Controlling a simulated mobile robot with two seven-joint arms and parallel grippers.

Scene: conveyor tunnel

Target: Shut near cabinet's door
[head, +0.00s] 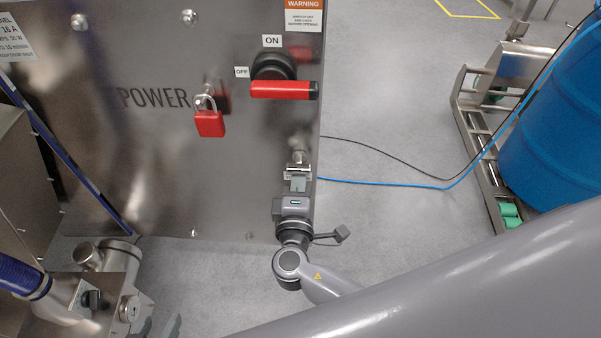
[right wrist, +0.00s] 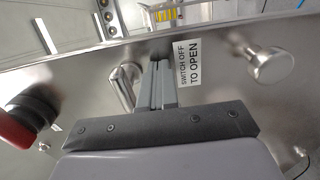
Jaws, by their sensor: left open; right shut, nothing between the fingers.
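The near cabinet's steel door (head: 150,150) fills the upper left of the head view, marked POWER, with a red padlock (head: 210,123) and a red switch handle (head: 284,90). Whether the door is flush with its frame cannot be told. My right gripper (head: 298,184) is shut and empty, at the door's lower right edge below a metal knob (head: 299,157). In the right wrist view its fingers (right wrist: 156,84) lie close to the door face beside a SWITCH OFF TO OPEN label (right wrist: 188,63); contact is unclear.
A blue drum (head: 555,120) stands on a roller frame (head: 480,150) at the right. A blue cable (head: 390,184) and a black cable cross the floor. Grey floor right of the door is mostly clear.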

